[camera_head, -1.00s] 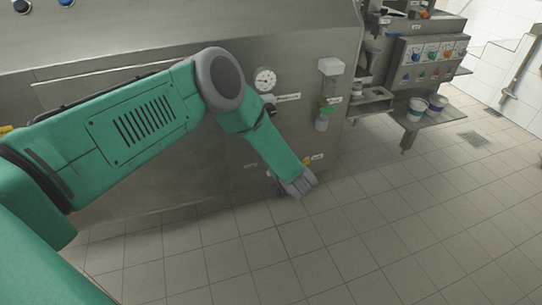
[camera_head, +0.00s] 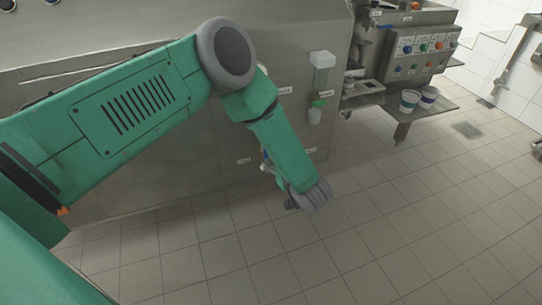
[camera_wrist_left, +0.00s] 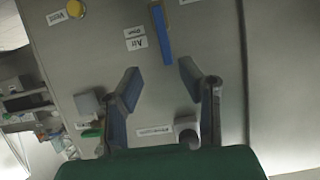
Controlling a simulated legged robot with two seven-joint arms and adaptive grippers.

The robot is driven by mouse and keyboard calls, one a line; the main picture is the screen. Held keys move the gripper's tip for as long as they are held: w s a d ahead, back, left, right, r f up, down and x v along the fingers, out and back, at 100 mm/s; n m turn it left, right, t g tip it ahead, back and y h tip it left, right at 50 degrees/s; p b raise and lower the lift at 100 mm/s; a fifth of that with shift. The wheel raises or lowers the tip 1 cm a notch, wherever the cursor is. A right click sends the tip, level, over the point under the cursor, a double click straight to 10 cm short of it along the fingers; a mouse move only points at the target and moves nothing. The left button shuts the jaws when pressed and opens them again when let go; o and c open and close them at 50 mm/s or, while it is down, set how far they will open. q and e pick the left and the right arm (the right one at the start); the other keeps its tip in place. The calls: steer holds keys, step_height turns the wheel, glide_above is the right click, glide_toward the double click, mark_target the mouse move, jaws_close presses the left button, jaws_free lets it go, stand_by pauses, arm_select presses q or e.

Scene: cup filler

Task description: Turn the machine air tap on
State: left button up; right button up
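The air tap shows in the left wrist view as a long blue handle (camera_wrist_left: 162,36) on the grey metal machine panel, beside a small upside-down label (camera_wrist_left: 137,43) reading "Air". My left gripper (camera_wrist_left: 160,86) is open, its two fingers apart with nothing between them. The handle lies ahead of the gap, apart from the fingertips. In the head view my left gripper (camera_head: 312,198) is low in front of the machine (camera_head: 180,185), and the arm partly hides the tap. My right gripper is in neither view.
A regulator with a green part (camera_head: 319,103) sits on the machine to the right of my forearm. A yellow knob (camera_wrist_left: 76,9) is at the upper left of the wrist view. Cups (camera_head: 409,101) stand on a shelf at right. The tiled floor (camera_head: 400,220) is clear.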

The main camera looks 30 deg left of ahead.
arm_select(q)
steer(key=v, duration=0.3)
steer(key=shift+w+a+f, duration=0.1)
stand_by(0.3)
